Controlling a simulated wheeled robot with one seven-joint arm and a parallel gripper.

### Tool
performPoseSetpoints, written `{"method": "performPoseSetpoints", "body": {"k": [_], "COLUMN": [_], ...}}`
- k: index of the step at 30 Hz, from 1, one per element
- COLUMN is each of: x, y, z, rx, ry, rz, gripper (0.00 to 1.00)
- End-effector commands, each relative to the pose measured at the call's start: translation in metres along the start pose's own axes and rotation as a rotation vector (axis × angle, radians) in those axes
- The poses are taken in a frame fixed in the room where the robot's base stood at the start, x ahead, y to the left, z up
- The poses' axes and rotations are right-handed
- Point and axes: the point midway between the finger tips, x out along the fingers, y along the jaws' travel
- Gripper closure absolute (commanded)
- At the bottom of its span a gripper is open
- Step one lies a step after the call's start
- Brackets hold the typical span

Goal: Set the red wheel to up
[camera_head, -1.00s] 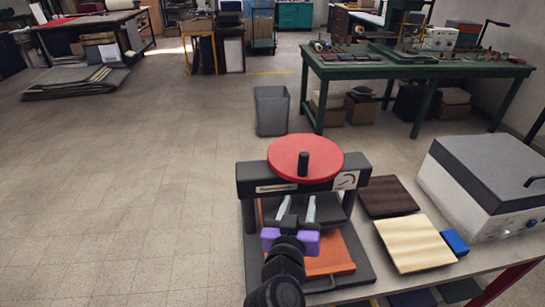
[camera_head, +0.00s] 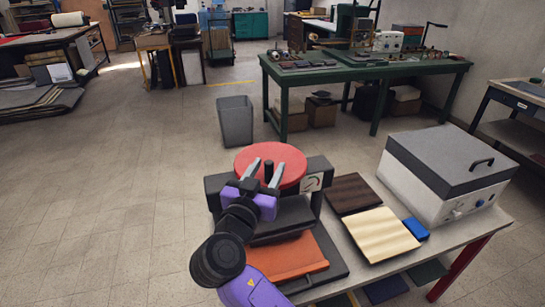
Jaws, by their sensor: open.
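The red wheel (camera_head: 288,156) lies flat on top of a dark press (camera_head: 215,195) at the near end of the table. A dark upright knob (camera_head: 269,170) stands on the wheel, on its near side. A small round gauge (camera_head: 311,183) is on the press's right front. My gripper (camera_head: 260,172) is purple with two pale fingers. It is open, and its fingers appear on either side of the knob in this view. I cannot tell whether they touch it. The wheel's near left edge is partly hidden by my gripper.
An orange board (camera_head: 292,257) lies in the press under its dark plate. Right of it are a dark wood board (camera_head: 352,193), a pale board (camera_head: 378,235), a blue block (camera_head: 416,229) and a grey box machine (camera_head: 450,165). A grey bin (camera_head: 235,122) stands on the floor behind.

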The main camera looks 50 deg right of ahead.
Motion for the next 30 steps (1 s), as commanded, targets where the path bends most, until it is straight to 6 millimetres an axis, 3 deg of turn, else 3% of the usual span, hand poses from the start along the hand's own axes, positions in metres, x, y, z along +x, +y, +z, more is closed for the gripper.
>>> {"method": "performPoseSetpoints", "body": {"k": [3,9,19,26,30], "x": [0.019,0.038,0.042,0.042,0.042], "y": [0.001,0.000,0.000,0.000,0.000], "z": [-0.002,-0.001,0.000,0.000,0.000], "rx": [-0.002,0.000,0.000,0.000,0.000], "ry": [-0.002,-0.001,-0.001,-0.001,-0.001], "rz": [0.003,0.000,-0.002,-0.001,-0.001], "gripper": [0.57,0.57,0.57,1.00,1.00]}}
